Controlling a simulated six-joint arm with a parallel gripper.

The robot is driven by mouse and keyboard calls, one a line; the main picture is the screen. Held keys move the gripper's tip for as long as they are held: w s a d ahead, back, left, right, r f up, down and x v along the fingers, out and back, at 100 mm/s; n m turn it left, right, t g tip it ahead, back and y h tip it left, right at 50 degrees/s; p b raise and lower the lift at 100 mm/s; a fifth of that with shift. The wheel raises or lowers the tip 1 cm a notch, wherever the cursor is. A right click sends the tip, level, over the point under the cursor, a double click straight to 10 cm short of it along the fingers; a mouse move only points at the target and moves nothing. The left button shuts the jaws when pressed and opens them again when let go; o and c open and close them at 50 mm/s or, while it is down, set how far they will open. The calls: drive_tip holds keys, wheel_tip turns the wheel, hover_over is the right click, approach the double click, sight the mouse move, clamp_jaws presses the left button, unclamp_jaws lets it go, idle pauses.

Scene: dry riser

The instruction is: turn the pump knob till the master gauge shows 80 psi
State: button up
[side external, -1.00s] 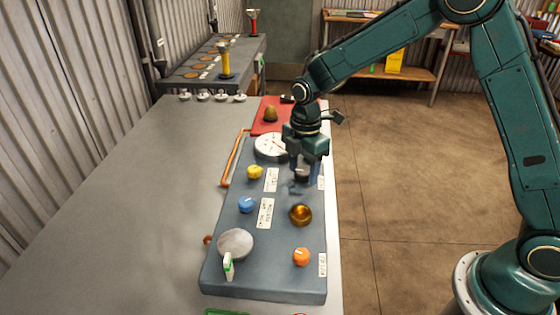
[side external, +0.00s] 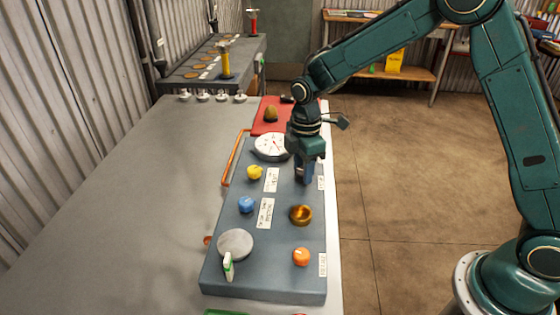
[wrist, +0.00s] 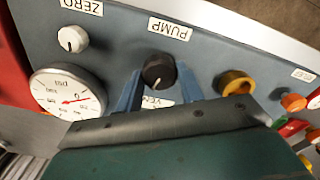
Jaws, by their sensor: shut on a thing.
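The black pump knob (wrist: 158,72) sits under the PUMP label (wrist: 170,29) on the blue-grey panel. My gripper (wrist: 160,75) has one blue finger on each side of it and is shut on it. In the side view my gripper (side external: 303,180) hides the knob. The white master gauge (wrist: 68,92), marked PSI, has a red needle; it appears upside down in the wrist view. The needle lies near the 0 mark, but I cannot read it exactly. The gauge (side external: 271,147) also shows just left of my gripper in the side view.
A white ZERO knob (wrist: 73,39) is near the gauge. A brass cup-shaped part (side external: 301,215) and an orange knob (side external: 301,257) are nearer the camera. Yellow (side external: 255,172) and blue (side external: 247,204) knobs lie left. The grey bench (side external: 150,210) is clear left of the panel.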

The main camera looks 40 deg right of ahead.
drive_tip(key=m, duration=1.2)
drive_tip(key=shift+m, duration=0.3)
drive_tip(key=m, duration=0.3)
drive_tip(key=shift+m, duration=0.4)
drive_tip(key=m, duration=0.7)
drive_tip(key=shift+w, duration=0.1)
drive_tip(key=m, duration=0.3)
drive_tip(key=shift+m, duration=0.4)
drive_tip(key=shift+d+m, duration=0.1)
drive_tip(key=shift+m, duration=2.1)
